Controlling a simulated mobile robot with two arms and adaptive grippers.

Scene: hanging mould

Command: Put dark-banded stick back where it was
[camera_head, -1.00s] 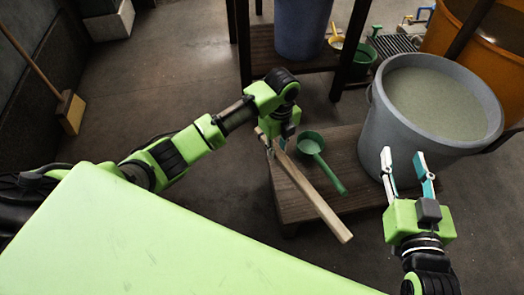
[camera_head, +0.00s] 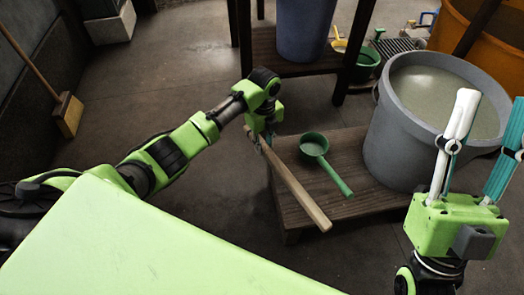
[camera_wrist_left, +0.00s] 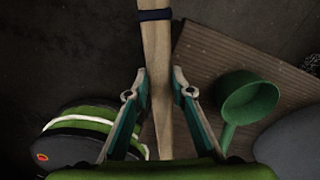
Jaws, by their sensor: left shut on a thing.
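The dark-banded stick (camera_head: 292,188) is a pale wooden stick held slanting over the low wooden platform. In the left wrist view the stick (camera_wrist_left: 156,60) runs between the fingers, with its dark band (camera_wrist_left: 154,15) near the top edge. My left gripper (camera_head: 262,140) is shut on the stick near its upper-left end; its fingers also show in the left wrist view (camera_wrist_left: 160,92). My right gripper (camera_head: 485,130) is open and empty, in front of the grey bucket. The spot the stick came from cannot be told.
The low wooden platform (camera_head: 294,215) bears a green ladle (camera_head: 314,146) and a grey bucket (camera_head: 395,140) of cloudy liquid. A dark-legged stand (camera_head: 262,48) holds a blue bucket (camera_head: 303,25). A broom (camera_head: 68,113) leans at the left. Open floor lies between.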

